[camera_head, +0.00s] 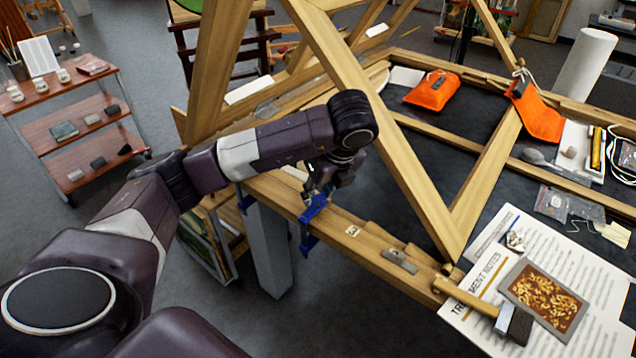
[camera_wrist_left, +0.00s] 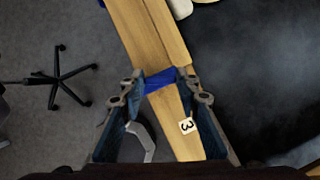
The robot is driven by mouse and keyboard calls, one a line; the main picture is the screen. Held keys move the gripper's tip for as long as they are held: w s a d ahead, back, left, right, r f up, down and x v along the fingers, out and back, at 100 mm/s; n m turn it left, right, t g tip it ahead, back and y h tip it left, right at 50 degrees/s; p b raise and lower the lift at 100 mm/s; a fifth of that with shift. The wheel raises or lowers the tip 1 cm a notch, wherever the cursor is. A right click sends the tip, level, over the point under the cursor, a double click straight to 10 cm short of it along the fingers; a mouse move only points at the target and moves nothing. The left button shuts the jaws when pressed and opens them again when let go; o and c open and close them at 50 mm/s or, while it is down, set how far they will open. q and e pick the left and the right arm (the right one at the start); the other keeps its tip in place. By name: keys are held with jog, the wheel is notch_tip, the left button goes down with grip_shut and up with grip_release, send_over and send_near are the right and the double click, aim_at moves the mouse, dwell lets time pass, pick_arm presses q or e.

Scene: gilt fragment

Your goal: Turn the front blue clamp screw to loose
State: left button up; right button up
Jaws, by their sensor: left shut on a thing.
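The front blue clamp (camera_head: 314,208) sits on the front wooden rail (camera_head: 375,248), left of a small tag marked 3. Part of it hangs below the rail's front edge. My left gripper (camera_head: 318,186) comes down from above and is shut on the clamp, hiding its upper part. In the left wrist view, the fingers (camera_wrist_left: 160,84) stand on either side of the blue clamp (camera_wrist_left: 160,78), across the wooden rail. The screw itself cannot be made out clearly. My right gripper is not in view.
A diagonal wooden brace (camera_head: 385,135) rises close to the right of my left gripper. A hammer (camera_head: 485,308), papers (camera_head: 488,260) and a gilt fragment (camera_head: 543,297) lie at the right. An orange pouch (camera_head: 433,91) lies farther back. A trolley (camera_head: 75,122) stands at the left.

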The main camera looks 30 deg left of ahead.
pick_arm(q)
jog(key=n+p, duration=0.2)
jog(key=shift+w+r+n+g, duration=0.15)
jog(key=shift+r+n+g, duration=0.15)
jog(key=shift+r+g, duration=0.1)
jog(key=shift+f+n+g+y+p, duration=0.25)
jog(key=shift+n+g+p, duration=0.25)
jog(key=shift+n+p, duration=0.5)
jog(key=shift+n, duration=0.3)
jog(key=o, duration=1.2)
jog(key=shift+f, duration=0.1)
jog(key=shift+c, duration=0.2)
jog(key=v, duration=1.2)
jog(key=shift+w, duration=0.1)
